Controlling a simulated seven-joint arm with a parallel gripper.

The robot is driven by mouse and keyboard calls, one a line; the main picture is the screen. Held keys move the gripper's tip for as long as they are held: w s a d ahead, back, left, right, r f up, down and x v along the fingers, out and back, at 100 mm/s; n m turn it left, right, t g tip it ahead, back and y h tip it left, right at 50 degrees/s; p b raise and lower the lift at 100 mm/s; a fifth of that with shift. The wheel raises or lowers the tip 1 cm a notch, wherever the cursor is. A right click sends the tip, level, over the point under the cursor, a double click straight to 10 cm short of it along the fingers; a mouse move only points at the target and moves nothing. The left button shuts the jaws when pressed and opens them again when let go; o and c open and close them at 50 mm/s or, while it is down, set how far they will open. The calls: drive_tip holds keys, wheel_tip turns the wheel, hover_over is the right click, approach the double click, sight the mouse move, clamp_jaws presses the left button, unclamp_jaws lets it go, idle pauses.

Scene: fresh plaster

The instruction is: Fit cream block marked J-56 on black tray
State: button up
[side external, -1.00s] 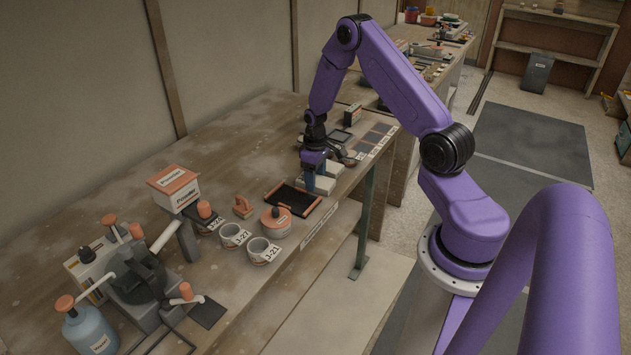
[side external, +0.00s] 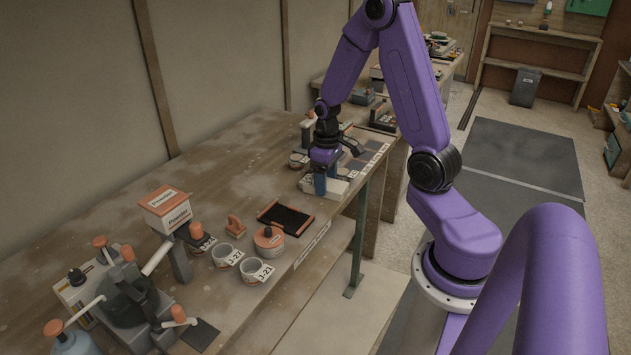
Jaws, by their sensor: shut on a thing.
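My gripper (side external: 326,184), with blue fingers, is low over the bench's front edge and shut on a cream block (side external: 339,187). Cream shows on both sides of the fingers; I cannot tell whether this is one block or two close together. No J-56 mark is readable, and the fingers hide the block's middle. The black tray (side external: 285,217) has orange end strips and lies flat on the bench, left of and nearer the camera than my gripper. Its dark surface looks empty. The gripper and block are apart from it.
A round orange-lidded pot (side external: 268,241) stands close to the tray's near side. Dark flat panels (side external: 368,157) lie beyond my gripper. The bench behind the tray is clear.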

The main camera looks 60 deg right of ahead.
sight(336, 192)
drive_tip(key=s, duration=0.1)
drive_tip(key=s+a+r, duration=0.2)
drive_tip(key=s, duration=0.1)
drive_tip(key=shift+s, duration=0.1)
drive_tip(key=shift+m, duration=0.6)
drive_tip(key=shift+w+a+f, duration=0.6)
drive_tip(key=shift+w+f, duration=0.6)
drive_tip(key=shift+w, duration=1.15)
drive_tip(key=shift+w+a+f, duration=0.55)
drive_tip(key=shift+w+f, duration=0.7)
drive_tip(key=shift+w, duration=1.1)
drive_tip(key=shift+w+a+f, duration=0.6)
drive_tip(key=shift+w+f, duration=0.6)
drive_tip(key=shift+w, duration=1.15)
drive_tip(key=shift+f, duration=2.15)
drive_tip(key=o, duration=1.3)
drive_tip(key=shift+o, duration=0.2)
